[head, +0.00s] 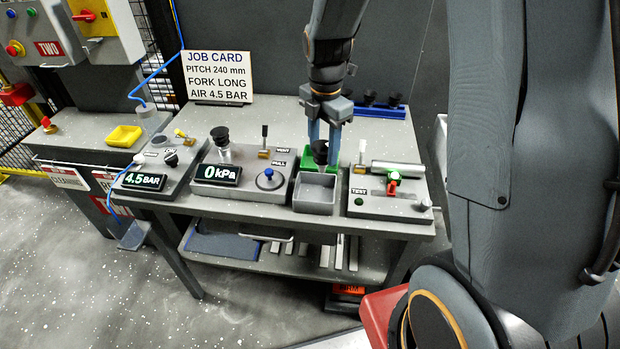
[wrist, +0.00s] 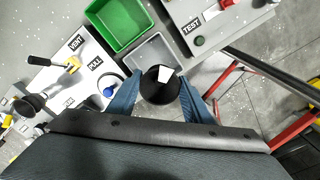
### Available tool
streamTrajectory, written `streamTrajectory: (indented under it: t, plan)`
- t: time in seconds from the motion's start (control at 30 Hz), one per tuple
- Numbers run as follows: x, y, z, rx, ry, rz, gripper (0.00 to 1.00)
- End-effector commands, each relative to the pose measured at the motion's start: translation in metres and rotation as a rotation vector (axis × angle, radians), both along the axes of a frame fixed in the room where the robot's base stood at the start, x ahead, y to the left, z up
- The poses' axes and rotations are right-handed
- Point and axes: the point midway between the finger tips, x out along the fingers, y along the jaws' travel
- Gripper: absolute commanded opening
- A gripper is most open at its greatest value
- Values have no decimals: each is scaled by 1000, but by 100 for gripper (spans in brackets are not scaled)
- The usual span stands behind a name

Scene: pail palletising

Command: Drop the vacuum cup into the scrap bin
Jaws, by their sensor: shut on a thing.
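The black vacuum cup (head: 320,153) is held between the blue fingers of my gripper (head: 321,146), which is shut on it. In the wrist view the cup (wrist: 158,92) is a round black disc with a white patch, between the fingertips (wrist: 160,90). The cup appears above a small open grey bin (head: 313,192) at the bench's front edge. The grey bin (wrist: 150,48) looks empty where it shows. A green bin (wrist: 118,22) adjoins it and is partly hidden in the head view. No readable label tells which bin is for scrap.
A gauge unit reading 0 kPa (head: 216,173) stands left of the bins, and a TEST unit (head: 390,205) right of them. A blue rack (head: 375,110) with black cups is at the back. A red box-like thing (head: 380,312) is on the lower right.

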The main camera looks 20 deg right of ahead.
Motion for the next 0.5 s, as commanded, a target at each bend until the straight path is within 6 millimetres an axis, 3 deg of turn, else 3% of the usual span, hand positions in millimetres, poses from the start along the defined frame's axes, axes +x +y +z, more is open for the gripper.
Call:
streamTrajectory:
  t: [0.27, 0.5]
  plan:
    - [0, -4, -8, 0, 0, -10, 22]
    - [0, -4, -32, 0, 1, -9, 22]
